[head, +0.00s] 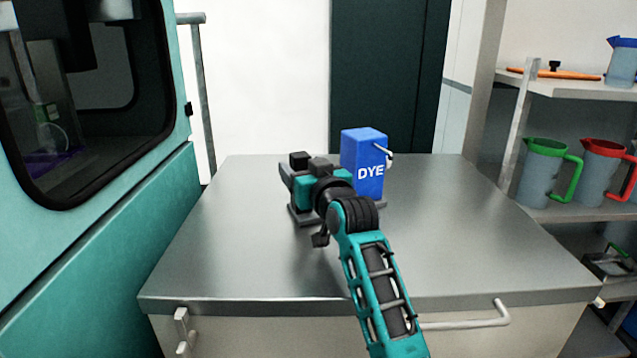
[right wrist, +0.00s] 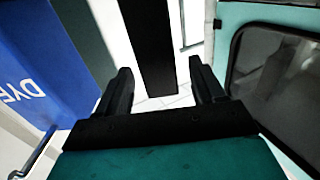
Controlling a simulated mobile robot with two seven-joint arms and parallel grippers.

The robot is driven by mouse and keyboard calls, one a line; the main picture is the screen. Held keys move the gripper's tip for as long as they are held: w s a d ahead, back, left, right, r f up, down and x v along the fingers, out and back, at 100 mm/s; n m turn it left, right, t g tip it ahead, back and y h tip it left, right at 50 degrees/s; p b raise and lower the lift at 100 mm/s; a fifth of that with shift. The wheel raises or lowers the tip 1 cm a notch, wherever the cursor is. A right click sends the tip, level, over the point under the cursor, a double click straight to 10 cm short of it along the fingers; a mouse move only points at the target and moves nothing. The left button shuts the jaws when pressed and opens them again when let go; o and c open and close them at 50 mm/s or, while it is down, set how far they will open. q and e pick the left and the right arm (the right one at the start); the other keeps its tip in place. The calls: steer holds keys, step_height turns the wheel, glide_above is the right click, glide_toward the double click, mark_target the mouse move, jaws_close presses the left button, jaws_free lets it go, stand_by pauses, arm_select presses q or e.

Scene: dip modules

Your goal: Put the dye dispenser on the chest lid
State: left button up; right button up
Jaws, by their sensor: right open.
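The blue dye dispenser (head: 362,168), marked "DYE" in white and with a small metal spout on its right, stands upright on the steel chest lid (head: 455,240), towards its far edge. My right gripper (head: 292,185) is just left of it and in front, above the lid. In the right wrist view my right gripper (right wrist: 160,88) is open, and the dispenser (right wrist: 35,65) is at the left, outside the fingers. A dark upright bar shows between the fingers; I cannot tell what it is. My arm hides part of the lid. My left gripper is not in view.
A teal machine (head: 120,250) with a dark window stands along the left of the chest. Shelves at the right hold a green-rimmed jug (head: 541,175), a red-rimmed jug (head: 598,172) and a blue-lidded jug (head: 622,65). The lid is bare at its left, right and front.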

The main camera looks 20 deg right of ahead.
steer(key=s, duration=0.8)
steer(key=shift+d, duration=0.45)
